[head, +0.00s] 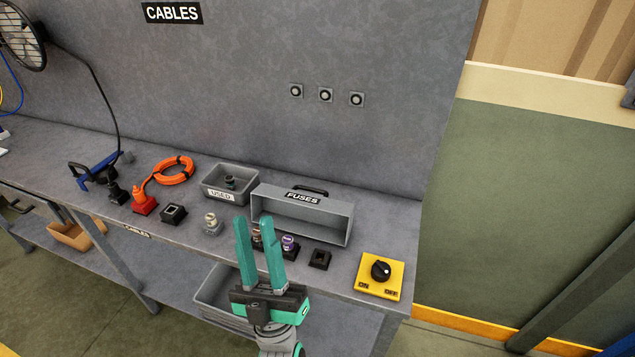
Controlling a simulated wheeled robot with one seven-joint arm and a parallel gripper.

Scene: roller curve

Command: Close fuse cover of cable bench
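The fuse cover (328,222) is a grey box-like lid labelled FUSES with a black handle on top. It is tipped up at the back of the cable bench (190,245), with its hollow side facing forward. Fuse holders stand in front of it: one with a purple-topped fuse (289,243), a brownish fuse (257,238) partly hidden by my gripper, and an empty-looking black socket (320,259). My gripper (258,232) has two teal fingers spread apart with nothing visible between them but the bench area. It is in front of the fuses; contact cannot be told.
A yellow ON/OFF switch (381,276) sits at the right end of the bench. A grey USED bin (230,185) holds a fuse left of the cover. Farther left are a silver fuse (212,223), black socket (173,214), orange cable (173,171) and blue clamp (95,172).

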